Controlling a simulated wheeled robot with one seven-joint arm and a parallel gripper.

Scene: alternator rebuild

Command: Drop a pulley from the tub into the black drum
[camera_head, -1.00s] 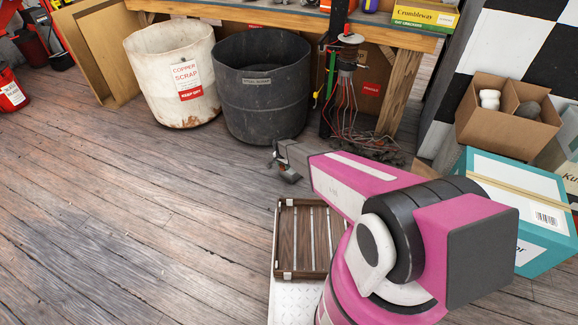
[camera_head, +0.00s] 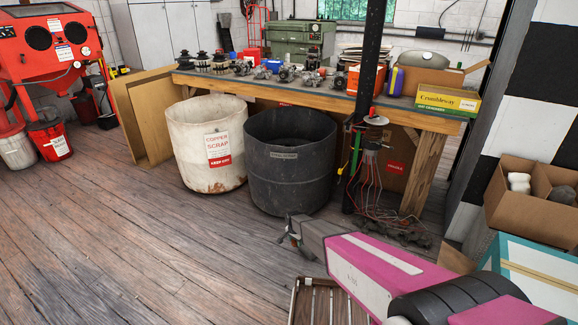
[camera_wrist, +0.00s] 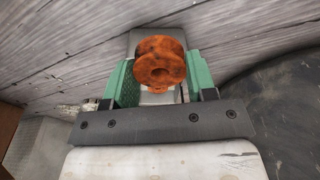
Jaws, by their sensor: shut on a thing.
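My gripper (camera_wrist: 160,88) is shut on an orange-brown, rusty-looking pulley (camera_wrist: 160,62) in the wrist view, between its two green fingers. In the head view my gripper (camera_head: 288,232) is small, low in front of the black drum and outside it; the pulley is hard to make out there. The black drum (camera_head: 291,180) stands upright on the floor, open at the top, with a label near its rim. In the wrist view a dark curved surface, seemingly the drum (camera_wrist: 285,110), shows at the right. I cannot identify the tub in these frames.
A white copper scrap drum (camera_head: 207,145) stands left of the black drum. Behind is a workbench (camera_head: 310,97) with alternator parts. A dark post (camera_head: 364,110) with hanging wires stands to the right. The floor at left is clear.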

